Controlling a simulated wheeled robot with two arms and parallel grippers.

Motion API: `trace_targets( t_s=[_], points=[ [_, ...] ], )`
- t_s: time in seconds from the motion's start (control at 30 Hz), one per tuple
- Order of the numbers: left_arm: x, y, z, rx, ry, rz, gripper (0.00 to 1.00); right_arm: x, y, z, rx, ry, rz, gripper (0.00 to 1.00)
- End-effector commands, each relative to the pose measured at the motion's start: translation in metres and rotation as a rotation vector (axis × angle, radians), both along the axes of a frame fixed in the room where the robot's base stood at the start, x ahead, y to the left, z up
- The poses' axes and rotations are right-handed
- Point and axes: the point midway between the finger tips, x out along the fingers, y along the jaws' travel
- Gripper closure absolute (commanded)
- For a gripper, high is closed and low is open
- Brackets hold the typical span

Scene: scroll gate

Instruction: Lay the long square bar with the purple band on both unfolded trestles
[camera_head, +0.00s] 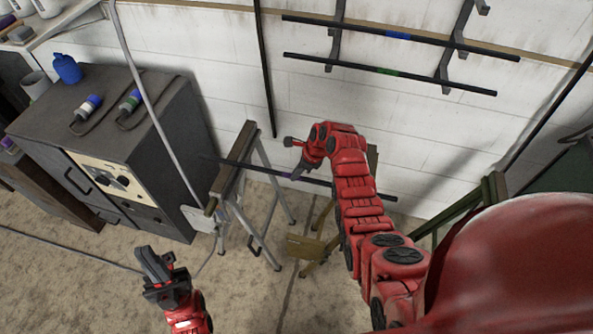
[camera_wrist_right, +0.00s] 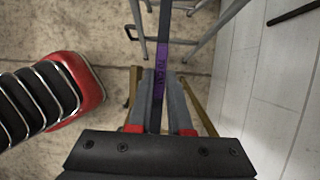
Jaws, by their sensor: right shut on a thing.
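The long dark square bar (camera_head: 258,168) is held roughly level across both trestles, its left end past the grey trestle (camera_head: 240,150). The second, olive-brown trestle (camera_head: 306,246) stands to the right, mostly hidden behind my right arm. I cannot tell whether the bar touches either top. My left gripper (camera_head: 156,266) is low at the front left, away from the bar; its opening is unclear.
A wall rack holds a bar with a blue band (camera_head: 398,35) and one with a green band (camera_head: 388,71). A dark cabinet (camera_head: 110,130) stands left of the grey trestle. A green frame (camera_head: 494,188) is at right. The floor in front is mostly clear.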

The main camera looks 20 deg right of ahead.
Motion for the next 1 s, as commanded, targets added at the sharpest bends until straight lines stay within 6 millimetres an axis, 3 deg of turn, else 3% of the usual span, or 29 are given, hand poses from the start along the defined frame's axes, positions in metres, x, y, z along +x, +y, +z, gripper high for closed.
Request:
trace_targets(
  t_s=[0.97,1.0],
  points=[
    [0.0001,0.0,0.0021,0.0,0.0,0.0,1.0,0.0019,0.0,-0.0069,0.001,-0.006,0.0,1.0],
    [0.0001,0.0,0.0021,0.0,0.0,0.0,1.0,0.0018,-0.0001,-0.0073,0.001,-0.006,0.0,0.81]
  ],
)
